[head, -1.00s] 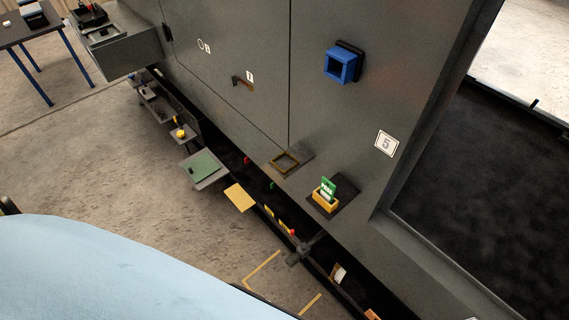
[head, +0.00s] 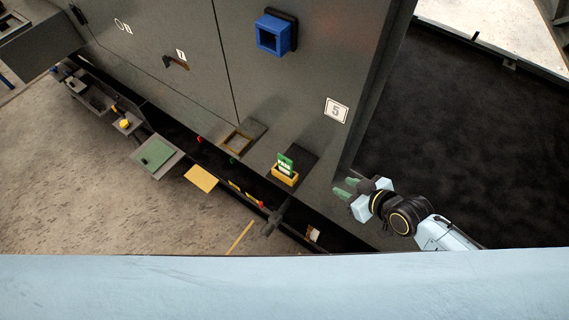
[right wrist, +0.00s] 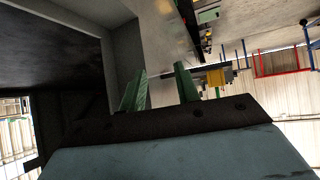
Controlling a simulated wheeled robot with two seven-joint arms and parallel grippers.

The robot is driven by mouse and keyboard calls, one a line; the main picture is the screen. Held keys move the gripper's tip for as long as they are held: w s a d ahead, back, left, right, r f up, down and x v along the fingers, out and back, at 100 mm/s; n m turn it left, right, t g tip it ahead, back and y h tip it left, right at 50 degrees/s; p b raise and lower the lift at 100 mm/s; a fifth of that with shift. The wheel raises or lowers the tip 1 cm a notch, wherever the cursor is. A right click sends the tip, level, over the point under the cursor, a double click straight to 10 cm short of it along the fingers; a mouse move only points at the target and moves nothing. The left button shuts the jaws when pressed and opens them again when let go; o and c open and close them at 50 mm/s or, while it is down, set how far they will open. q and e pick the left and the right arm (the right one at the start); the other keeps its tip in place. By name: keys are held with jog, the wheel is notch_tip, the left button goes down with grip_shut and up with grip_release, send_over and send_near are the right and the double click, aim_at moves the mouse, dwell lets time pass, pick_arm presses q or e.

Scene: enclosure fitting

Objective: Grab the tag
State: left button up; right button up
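The tag (head: 285,164) is a small green card with white lettering. It stands upright in a yellow holder (head: 284,177) on a dark shelf on the grey enclosure's front. My right gripper (head: 343,188) is to the right of the tag, apart from it, with its green fingers pointing left toward the holder. In the right wrist view the two green fingers (right wrist: 160,92) are spread with nothing between them. A yellow block, perhaps the holder, shows beyond the fingers in that view. My left gripper is not in view.
A blue square socket (head: 272,36) and a number 5 plate (head: 336,110) are on the enclosure wall. An empty square frame (head: 237,142) sits left of the holder. A green pad (head: 155,153) and a yellow plate (head: 202,178) lie further left. A dark handle (head: 271,222) projects below.

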aim_at(285, 163)
jog(key=s+a+r+n+y, duration=0.1)
jog(key=a+r+n+y, duration=0.15)
jog(key=r, duration=0.35)
jog(key=s+a+r+n+y, duration=0.1)
jog(key=s+a+r, duration=0.1)
jog(key=a+r, duration=0.3)
jog(key=shift+m+g, duration=0.25)
jog(key=shift+g, duration=0.25)
jog(key=x, duration=0.8)
jog(key=w+r+x, duration=0.1)
jog(key=x, duration=0.3)
jog(key=shift+w+a+f, duration=0.15)
grip_shut()
